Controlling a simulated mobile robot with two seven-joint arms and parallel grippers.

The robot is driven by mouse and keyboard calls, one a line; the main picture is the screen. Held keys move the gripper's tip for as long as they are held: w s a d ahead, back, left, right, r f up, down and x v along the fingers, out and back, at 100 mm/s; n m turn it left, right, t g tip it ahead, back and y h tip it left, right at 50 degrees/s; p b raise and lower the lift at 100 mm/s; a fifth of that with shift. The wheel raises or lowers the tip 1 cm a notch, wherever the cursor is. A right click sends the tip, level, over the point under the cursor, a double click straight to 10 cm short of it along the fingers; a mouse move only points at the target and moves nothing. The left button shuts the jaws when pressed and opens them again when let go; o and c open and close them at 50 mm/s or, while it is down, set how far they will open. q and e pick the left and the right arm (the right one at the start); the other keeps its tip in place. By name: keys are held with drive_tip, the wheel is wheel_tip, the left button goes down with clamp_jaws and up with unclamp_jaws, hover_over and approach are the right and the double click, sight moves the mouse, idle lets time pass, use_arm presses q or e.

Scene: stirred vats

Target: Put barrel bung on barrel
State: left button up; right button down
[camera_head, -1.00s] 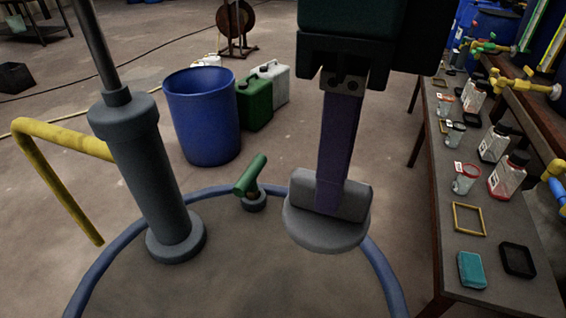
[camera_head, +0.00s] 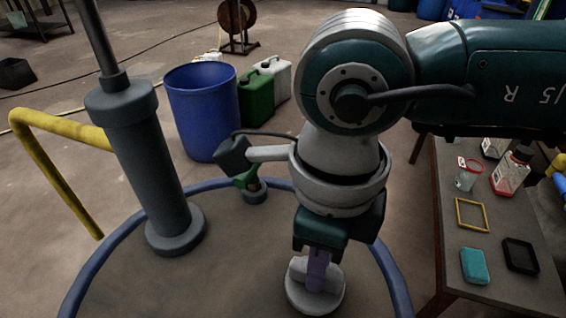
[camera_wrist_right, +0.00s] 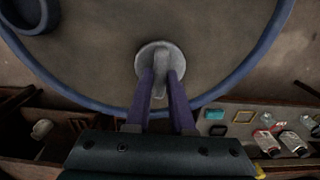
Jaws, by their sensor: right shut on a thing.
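The barrel bung (camera_head: 302,292) is a grey disc with an upright grip bar. My right gripper (camera_head: 318,262) is shut on that bar, above the grey-brown top of the blue-rimmed vat, near its right side. In the right wrist view the purple fingers (camera_wrist_right: 160,90) close on the bar of the bung (camera_wrist_right: 146,66). I cannot tell whether the disc touches the top. An open blue barrel (camera_head: 190,125) stands on the floor beyond the vat; which vessel is the task's barrel is unclear. My left gripper is not in view.
A grey column (camera_head: 145,165) rises from the vat's top, and a green-handled valve (camera_head: 243,181) is partly behind my right wrist. A yellow rail (camera_head: 62,130) is at left. A bench (camera_head: 500,287) with bottles stands at right. Green (camera_head: 256,100) and white jerrycans stand behind.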

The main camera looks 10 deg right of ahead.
drive_tip(key=shift+f, duration=0.15)
drive_tip(key=c, duration=0.8)
unclamp_jaws()
